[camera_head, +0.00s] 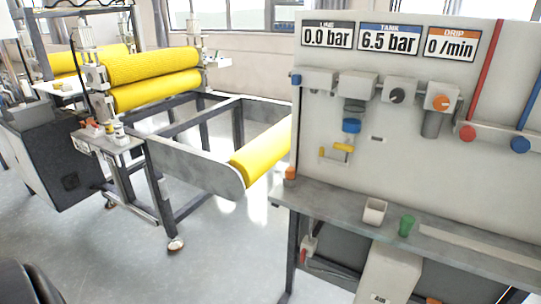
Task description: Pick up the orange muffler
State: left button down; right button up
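A small orange piece (290,173), which looks like the orange muffler, sits at the left end of the grey bench shelf (335,203), by the lower left corner of the white panel (400,160). It is too small to make out its shape well. Neither of my grippers shows in the view.
A white cup (374,211) and a green cup-like piece (407,225) stand on the shelf. Gauges and valves, one with an orange knob (441,102), are on the panel. A yellow-roller machine (153,65) stands left; the floor in front is clear.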

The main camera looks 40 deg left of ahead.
aim_at(290, 171)
jog(key=u, duration=1.05)
